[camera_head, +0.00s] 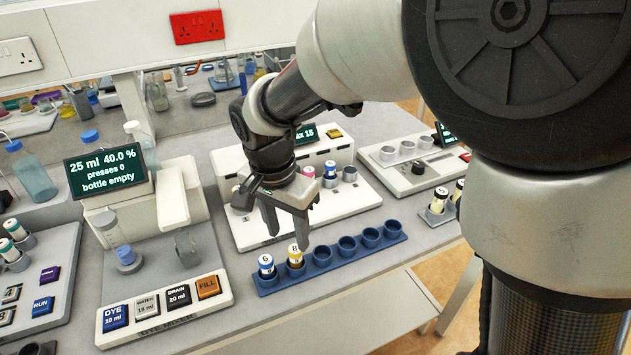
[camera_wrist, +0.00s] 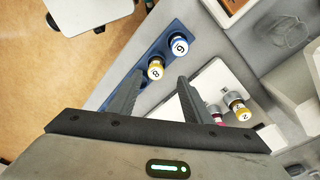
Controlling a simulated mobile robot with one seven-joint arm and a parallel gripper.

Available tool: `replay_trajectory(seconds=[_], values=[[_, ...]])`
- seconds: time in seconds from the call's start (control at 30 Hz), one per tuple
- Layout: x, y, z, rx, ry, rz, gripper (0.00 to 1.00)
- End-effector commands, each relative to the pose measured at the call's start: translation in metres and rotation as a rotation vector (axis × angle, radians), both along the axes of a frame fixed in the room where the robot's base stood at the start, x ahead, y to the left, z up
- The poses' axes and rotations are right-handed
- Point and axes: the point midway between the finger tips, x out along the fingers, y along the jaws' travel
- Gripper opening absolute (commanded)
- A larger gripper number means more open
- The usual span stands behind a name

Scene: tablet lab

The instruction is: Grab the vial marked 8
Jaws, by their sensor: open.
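The vial marked 8 (camera_head: 295,257) has a yellow band and stands in the blue rack (camera_head: 333,260). It also shows in the wrist view, its marked top (camera_wrist: 155,69) facing the camera. A vial marked 6 (camera_head: 266,266) with a blue band stands in the slot beside it, at the rack's left end; the wrist view shows it too (camera_wrist: 179,45). My gripper (camera_head: 286,228) is open and empty, pointing down above the rack near vial 8. In the wrist view vial 8 appears beyond and between the two fingertips (camera_wrist: 160,85), apart from both.
The rack's other slots look empty. Behind it stands a white machine (camera_head: 352,197) holding a pink vial (camera_head: 308,172) and a blue vial (camera_head: 330,170). The dye mixer (camera_head: 165,310) is at the left. A small rack (camera_head: 437,217) with vials is at the right.

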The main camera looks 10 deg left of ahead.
Motion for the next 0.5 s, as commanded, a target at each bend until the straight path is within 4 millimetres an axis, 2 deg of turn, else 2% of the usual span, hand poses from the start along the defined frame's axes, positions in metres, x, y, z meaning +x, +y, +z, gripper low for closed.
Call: replay_trajectory(seconds=[0.23,0.5], values=[[0.001,-0.004,-0.019,-0.001,0.002,-0.001,0.45],[0.004,-0.011,-0.056,-0.002,0.003,0.000,0.45]])
